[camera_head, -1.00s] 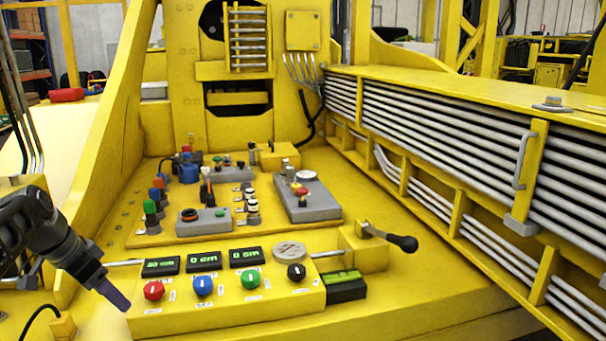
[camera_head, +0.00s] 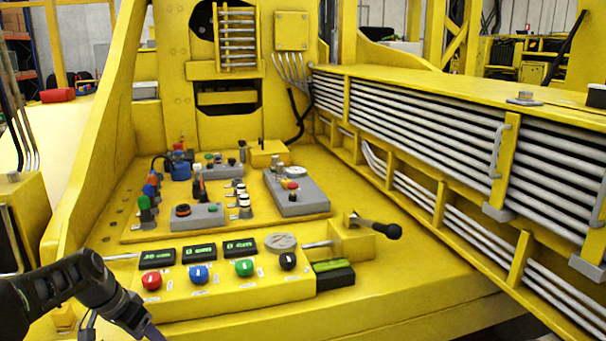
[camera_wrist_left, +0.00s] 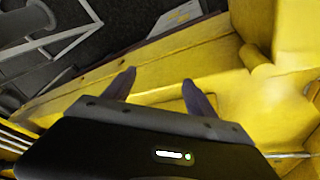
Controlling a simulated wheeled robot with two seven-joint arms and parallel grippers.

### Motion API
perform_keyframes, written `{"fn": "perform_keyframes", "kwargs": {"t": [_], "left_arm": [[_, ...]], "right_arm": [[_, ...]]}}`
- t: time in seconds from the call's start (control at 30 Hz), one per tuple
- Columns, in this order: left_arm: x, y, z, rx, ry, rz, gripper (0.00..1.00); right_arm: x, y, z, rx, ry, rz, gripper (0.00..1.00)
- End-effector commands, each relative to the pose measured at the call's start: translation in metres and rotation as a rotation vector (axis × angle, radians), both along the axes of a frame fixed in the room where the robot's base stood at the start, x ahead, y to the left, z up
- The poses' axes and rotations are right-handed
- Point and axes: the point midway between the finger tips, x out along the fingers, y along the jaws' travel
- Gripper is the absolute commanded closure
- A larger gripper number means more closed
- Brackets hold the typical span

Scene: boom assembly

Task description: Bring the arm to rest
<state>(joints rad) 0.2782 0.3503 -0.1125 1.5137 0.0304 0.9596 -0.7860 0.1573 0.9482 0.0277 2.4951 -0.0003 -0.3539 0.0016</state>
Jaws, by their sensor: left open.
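My left arm comes in from the lower left in the head view. My left gripper (camera_head: 152,332) is at the bottom edge, in front of the control panel's near left corner, with its tip partly cut off. In the left wrist view the left gripper (camera_wrist_left: 158,90) has two dark fingers spread apart with nothing between them. Yellow machine surfaces lie beyond the fingers. The yellow control panel (camera_head: 230,296) carries red, blue, green and black knobs below three displays. My right gripper is not in view.
A lever with a black handle (camera_head: 386,230) sticks out at the panel's right. Grey switch boxes (camera_head: 297,192) stand behind the panel. A long yellow boom with grey pipes (camera_head: 430,132) runs along the right. The yellow deck right of the panel (camera_head: 420,270) is clear.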

Motion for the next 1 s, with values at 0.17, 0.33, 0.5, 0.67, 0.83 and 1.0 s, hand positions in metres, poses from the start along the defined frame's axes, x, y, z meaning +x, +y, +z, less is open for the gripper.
{"fn": "perform_keyframes", "kwargs": {"t": [0.17, 0.33, 0.5, 0.67, 0.83, 1.0], "left_arm": [[-0.006, -0.055, -0.088, -0.045, 0.064, 0.058, 0.34], [-0.047, -0.136, -0.193, -0.101, 0.148, 0.148, 0.34], [-0.129, -0.217, -0.275, -0.155, 0.238, 0.249, 0.34], [-0.218, -0.275, -0.313, -0.199, 0.315, 0.34, 0.34], [-0.279, -0.302, -0.321, -0.227, 0.362, 0.406, 0.34], [-0.293, -0.308, -0.321, -0.236, 0.37, 0.426, 0.34]], "right_arm": [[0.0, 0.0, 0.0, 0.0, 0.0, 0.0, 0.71], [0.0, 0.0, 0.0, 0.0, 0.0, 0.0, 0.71], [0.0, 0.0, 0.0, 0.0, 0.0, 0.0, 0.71], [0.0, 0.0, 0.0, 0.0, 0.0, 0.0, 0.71], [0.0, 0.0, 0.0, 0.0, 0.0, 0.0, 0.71], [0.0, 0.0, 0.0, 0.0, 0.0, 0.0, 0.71]]}}
